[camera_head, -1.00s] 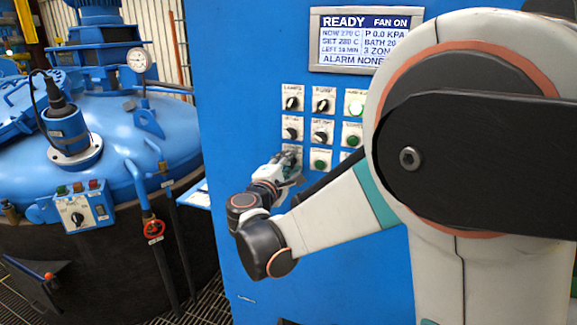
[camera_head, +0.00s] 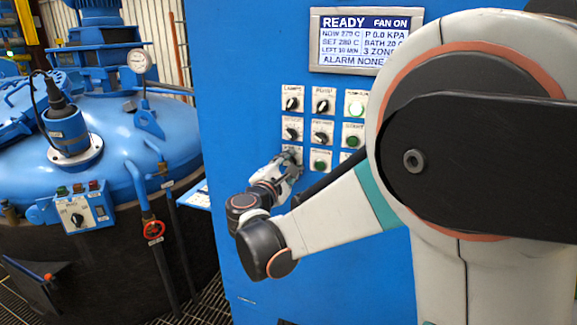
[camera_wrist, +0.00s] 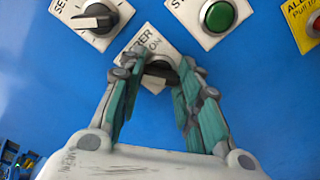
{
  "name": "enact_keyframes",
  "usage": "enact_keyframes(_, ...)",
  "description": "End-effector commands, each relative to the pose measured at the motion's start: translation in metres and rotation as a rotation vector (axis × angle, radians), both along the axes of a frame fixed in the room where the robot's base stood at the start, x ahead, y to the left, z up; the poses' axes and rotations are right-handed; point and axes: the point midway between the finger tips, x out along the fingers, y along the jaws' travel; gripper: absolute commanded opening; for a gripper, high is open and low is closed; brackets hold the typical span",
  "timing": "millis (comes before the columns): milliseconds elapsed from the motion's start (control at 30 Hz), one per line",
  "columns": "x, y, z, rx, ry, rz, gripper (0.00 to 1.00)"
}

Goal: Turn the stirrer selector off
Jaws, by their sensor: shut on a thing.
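The stirrer selector is a dark knob (camera_wrist: 160,68) on a white label plate (camera_wrist: 148,42) in the wrist view. The visible lettering ends in "RER", with "ON" beside the knob. My gripper (camera_wrist: 160,75) is shut on the knob, with a teal-padded finger on each side of it. The fingers hide much of the knob and part of the plate, so I cannot tell its exact setting. In the head view my gripper (camera_head: 289,165) is at the lower left of the button panel and largely covers the selector.
A knob (camera_wrist: 93,19) and a green button (camera_wrist: 218,15) sit close above in the wrist view. The display (camera_head: 365,40) reads READY, FAN ON. A blue vessel (camera_head: 110,140) with a red valve wheel (camera_head: 153,229) stands left. My arm covers the cabinet's right side.

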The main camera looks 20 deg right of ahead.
Motion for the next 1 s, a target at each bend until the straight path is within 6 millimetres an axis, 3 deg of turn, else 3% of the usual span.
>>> enact_keyframes(67, -0.0004, 0.0000, -0.0010, 0.002, 0.001, 0.000, 0.08)
enact_keyframes(100, -0.0004, 0.0000, -0.0009, 0.002, 0.001, 0.000, 0.41)
enact_keyframes(167, -0.0003, 0.0000, -0.0008, 0.002, 0.001, 0.000, 0.52)
enact_keyframes(667, 0.0000, -0.0001, -0.0002, 0.009, -0.006, 0.000, 0.52)
enact_keyframes(1000, 0.0002, -0.0001, 0.0002, 0.215, -0.156, 0.000, 0.52)
